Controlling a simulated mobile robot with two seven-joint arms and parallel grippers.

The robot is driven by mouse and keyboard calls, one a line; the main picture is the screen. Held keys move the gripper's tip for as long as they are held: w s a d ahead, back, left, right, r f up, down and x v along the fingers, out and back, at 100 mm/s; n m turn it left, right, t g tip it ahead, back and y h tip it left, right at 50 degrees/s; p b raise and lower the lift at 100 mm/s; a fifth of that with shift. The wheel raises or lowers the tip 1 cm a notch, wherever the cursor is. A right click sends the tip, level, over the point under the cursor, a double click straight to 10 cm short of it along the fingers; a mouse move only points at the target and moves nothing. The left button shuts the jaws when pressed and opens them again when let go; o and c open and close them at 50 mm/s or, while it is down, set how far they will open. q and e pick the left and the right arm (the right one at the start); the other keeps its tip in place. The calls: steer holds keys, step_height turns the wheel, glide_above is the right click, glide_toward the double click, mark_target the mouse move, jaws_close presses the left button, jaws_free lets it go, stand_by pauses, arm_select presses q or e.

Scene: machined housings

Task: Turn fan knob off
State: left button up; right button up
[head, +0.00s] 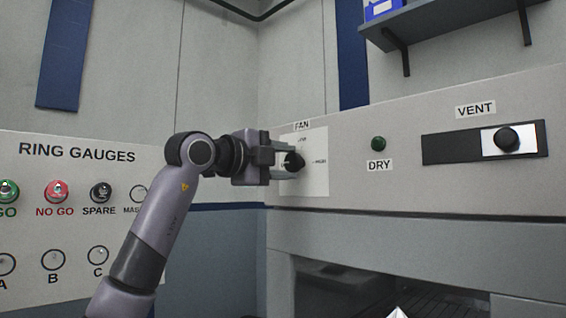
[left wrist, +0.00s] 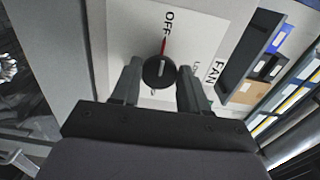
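The fan knob (head: 294,161) is a round black knob on a white plate (head: 317,180) under the FAN label. It also shows in the left wrist view (left wrist: 158,72), where a red line runs from it towards the word OFF. My left gripper (head: 284,161) is at the knob, with one finger above and one below it in the head view. In the left wrist view the fingers (left wrist: 159,75) stand apart on either side of the knob, with narrow gaps; contact is not clear. The gripper hides part of the plate in the head view. My right gripper is not in view.
Right of the plate are a green DRY button (head: 378,143) and a black VENT slider knob (head: 507,139). A ring gauges board (head: 76,180) stands at the left. A shelf (head: 450,30) juts out at the upper right. An opening (head: 350,290) lies below the panel.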

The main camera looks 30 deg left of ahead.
arm_select(q)
steer(key=o, duration=0.4)
steer(key=shift+a, duration=0.1)
steer(key=b+v, duration=0.1)
steer(key=v, duration=0.6)
steer(key=shift+s, duration=0.1)
